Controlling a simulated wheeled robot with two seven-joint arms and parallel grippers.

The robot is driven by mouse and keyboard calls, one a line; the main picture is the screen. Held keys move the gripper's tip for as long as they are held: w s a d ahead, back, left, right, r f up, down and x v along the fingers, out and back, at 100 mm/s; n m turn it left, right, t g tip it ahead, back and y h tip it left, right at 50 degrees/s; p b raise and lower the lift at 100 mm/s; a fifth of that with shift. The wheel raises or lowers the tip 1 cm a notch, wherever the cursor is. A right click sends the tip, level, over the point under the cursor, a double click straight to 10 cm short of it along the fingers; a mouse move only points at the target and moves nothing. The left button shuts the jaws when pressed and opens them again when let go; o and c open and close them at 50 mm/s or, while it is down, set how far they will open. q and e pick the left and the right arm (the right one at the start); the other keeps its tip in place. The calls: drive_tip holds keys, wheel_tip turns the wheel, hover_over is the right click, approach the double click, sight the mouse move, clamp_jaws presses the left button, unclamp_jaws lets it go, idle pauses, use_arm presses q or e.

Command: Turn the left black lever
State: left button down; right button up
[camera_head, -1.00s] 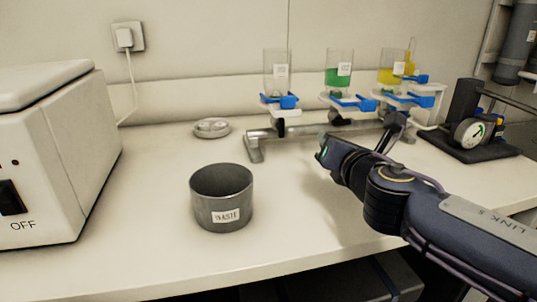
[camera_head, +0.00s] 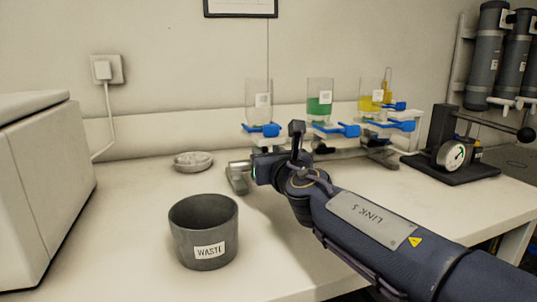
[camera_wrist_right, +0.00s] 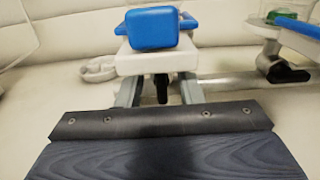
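The left black lever (camera_wrist_right: 161,88) hangs below a blue clamp (camera_wrist_right: 152,29) and white holder at the left station of the stand. In the wrist view it lies between the two grey fingers of my right gripper (camera_wrist_right: 160,94), with a gap on each side. The fingers look open and reach toward the stand. In the head view my right gripper (camera_head: 262,168) is at the stand's left end, below the left clear cylinder (camera_head: 258,98); its fingertips and the left lever are mostly hidden there. My left gripper is not in view.
Another black lever (camera_wrist_right: 284,69) hangs to the right. Green (camera_head: 320,102) and yellow (camera_head: 371,100) liquid cylinders stand right of the left one. A grey waste beaker (camera_head: 204,232) is in front, a small dish (camera_head: 193,161) behind it, and a gauge device (camera_head: 452,154) at right.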

clamp_jaws()
idle(0.3)
drive_tip(key=m+b, duration=0.1)
drive_tip(key=m, duration=0.3)
drive_tip(key=d+m+b, duration=0.1)
drive_tip(key=m, duration=0.1)
drive_tip(key=shift+w+d+f+b, duration=0.1)
drive_tip(key=shift+w+f+b, duration=0.05)
drive_tip(key=shift+f+b, duration=0.2)
drive_tip(key=m+b, duration=0.1)
drive_tip(key=m, duration=0.1)
drive_tip(key=m+b, duration=0.1)
drive_tip(key=m, duration=0.1)
drive_tip(key=m+b, duration=0.1)
drive_tip(key=m, duration=0.1)
drive_tip(key=shift+w+d+f+m, duration=0.1)
drive_tip(key=shift+d+f+m, duration=0.2)
drive_tip(key=shift+f+m, duration=0.1)
drive_tip(key=m+b, duration=0.2)
drive_tip(key=m, duration=0.1)
drive_tip(key=m+b, duration=0.1)
drive_tip(key=m, duration=0.1)
drive_tip(key=shift+d+f, duration=0.1)
drive_tip(key=shift+f, duration=0.2)
drive_tip(key=shift+b, duration=0.3)
